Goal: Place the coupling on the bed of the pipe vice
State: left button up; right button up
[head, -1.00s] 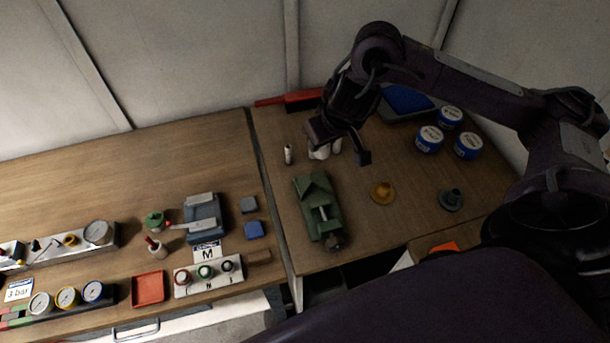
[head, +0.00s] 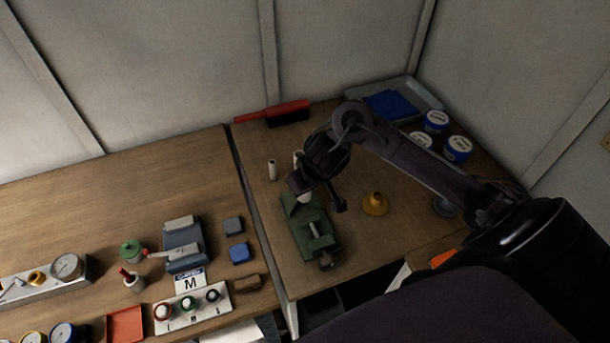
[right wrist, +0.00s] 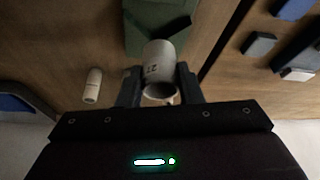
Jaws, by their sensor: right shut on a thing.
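The coupling (right wrist: 160,62) is a short pale grey hollow cylinder with dark marking on its side. My right gripper (right wrist: 158,88) is shut on it in the right wrist view, with a finger on each side. In the head view the coupling (head: 305,197) shows as a small white patch under my right gripper (head: 322,200), which is over the back end of the pipe vice. The green pipe vice (head: 301,226) stands on the right table; the vice body (right wrist: 152,25) is just past the coupling in the wrist view. I cannot tell whether they touch. My left gripper is out of view.
A white cylinder (head: 272,169) stands left of my gripper; another (head: 297,159) is partly hidden behind the arm. A yellow flanged part (head: 375,204) is right of the vice. Blue-and-white tins (head: 458,149), a tray (head: 424,94) and a red brush (head: 273,112) are farther back.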

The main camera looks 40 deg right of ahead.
aim_at(308, 199)
jog(key=shift+f, duration=0.65)
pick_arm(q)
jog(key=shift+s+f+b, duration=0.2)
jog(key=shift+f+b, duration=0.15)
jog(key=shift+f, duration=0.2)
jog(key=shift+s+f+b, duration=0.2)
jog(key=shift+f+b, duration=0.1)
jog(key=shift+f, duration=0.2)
pick_arm(e)
jog(key=shift+f, duration=2.3)
jog(key=shift+f, duration=0.1)
jog(key=shift+f, duration=0.15)
jog(key=o, duration=0.9)
jog(key=shift+o, duration=0.2)
